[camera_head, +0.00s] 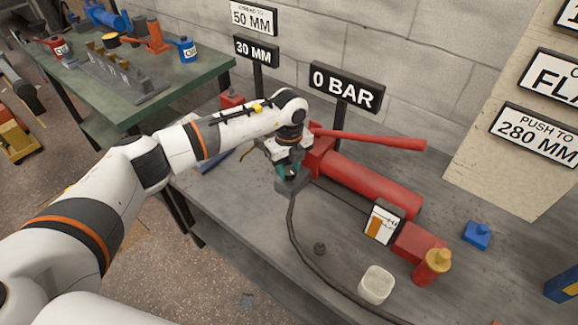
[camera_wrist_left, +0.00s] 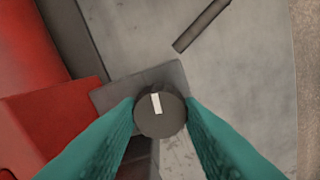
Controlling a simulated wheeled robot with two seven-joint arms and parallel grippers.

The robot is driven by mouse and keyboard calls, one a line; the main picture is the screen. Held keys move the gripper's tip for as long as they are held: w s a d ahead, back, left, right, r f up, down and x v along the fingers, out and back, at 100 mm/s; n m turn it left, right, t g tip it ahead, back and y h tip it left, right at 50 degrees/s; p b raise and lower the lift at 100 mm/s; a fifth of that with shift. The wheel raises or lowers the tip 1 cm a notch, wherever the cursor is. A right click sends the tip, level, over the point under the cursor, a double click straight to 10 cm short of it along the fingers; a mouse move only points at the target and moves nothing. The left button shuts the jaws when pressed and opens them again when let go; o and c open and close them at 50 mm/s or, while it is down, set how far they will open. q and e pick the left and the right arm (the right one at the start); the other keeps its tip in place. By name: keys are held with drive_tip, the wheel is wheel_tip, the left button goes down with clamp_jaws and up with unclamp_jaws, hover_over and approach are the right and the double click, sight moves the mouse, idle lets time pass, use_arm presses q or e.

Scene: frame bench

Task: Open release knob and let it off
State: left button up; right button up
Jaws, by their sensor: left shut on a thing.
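The release knob (camera_wrist_left: 161,115) is a dark round knob with a white mark pointing towards the top of the left wrist view. It sits on a grey block (camera_wrist_left: 135,88) beside the red pump body (camera_wrist_left: 45,120). My left gripper (camera_wrist_left: 160,118) has its teal fingers on both sides of the knob, shut on it. In the head view my left gripper (camera_head: 289,172) reaches down at the left end of the red hand pump (camera_head: 370,187), and its fingers hide the knob. The red pump lever (camera_head: 375,139) extends to the right. My right gripper is not in view.
A sign (camera_head: 347,86) behind the pump reads 0 BAR. A dark hose (camera_head: 305,250) runs from the block across the grey bench. A white cup (camera_head: 376,284), a red cylinder with a yellow top (camera_head: 432,266) and a blue block (camera_head: 477,235) stand at the right.

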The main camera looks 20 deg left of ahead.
sight(290, 170)
use_arm(q)
drive_tip(key=shift+w+r, duration=0.1)
drive_tip(key=o, duration=1)
drive_tip(key=shift+c, duration=0.2)
wheel_tip(290, 170, up, 12)
drive_tip(key=b, duration=0.1)
